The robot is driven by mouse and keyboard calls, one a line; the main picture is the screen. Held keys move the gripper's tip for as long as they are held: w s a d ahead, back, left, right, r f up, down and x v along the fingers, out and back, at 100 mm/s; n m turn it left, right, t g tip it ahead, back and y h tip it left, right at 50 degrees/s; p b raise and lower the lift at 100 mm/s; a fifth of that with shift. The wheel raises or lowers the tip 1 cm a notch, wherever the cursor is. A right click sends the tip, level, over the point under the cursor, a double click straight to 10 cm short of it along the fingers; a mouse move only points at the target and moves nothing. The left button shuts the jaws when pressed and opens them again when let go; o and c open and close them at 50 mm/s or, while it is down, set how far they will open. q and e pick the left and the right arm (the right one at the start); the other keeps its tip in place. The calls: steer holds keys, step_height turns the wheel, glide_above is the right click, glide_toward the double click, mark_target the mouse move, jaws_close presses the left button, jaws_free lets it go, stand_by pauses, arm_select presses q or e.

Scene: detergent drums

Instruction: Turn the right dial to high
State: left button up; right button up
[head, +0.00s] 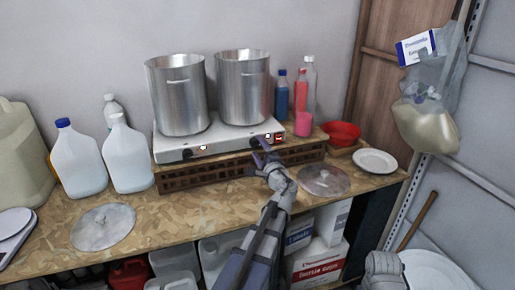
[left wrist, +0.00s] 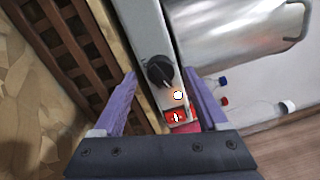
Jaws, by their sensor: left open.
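The right dial (left wrist: 158,71) is a black knob on the front of the white two-burner hot plate (head: 225,137). In the left wrist view it sits between the purple fingertips of my left gripper (left wrist: 160,77), which is open with a finger on either side. I cannot tell whether the fingers touch the knob. In the head view my left gripper (head: 258,150) is at the right part of the hot plate's front and partly hides this dial. The left dial (head: 187,154) is clear of it. My right gripper's fingers do not show.
Two steel pots (head: 178,95) (head: 242,88) stand on the hot plate, which rests on a brown slatted crate (head: 200,176). A red switch (left wrist: 177,115) and a small light (left wrist: 177,95) are beside the dial. Bottles (head: 305,90) stand behind right; a lid (head: 325,181) lies right.

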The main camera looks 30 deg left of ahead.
arm_select(q)
steer(key=v, duration=0.6)
steer(key=shift+s+d, duration=0.25)
steer(key=shift+d, duration=0.05)
steer(key=shift+f, duration=0.1)
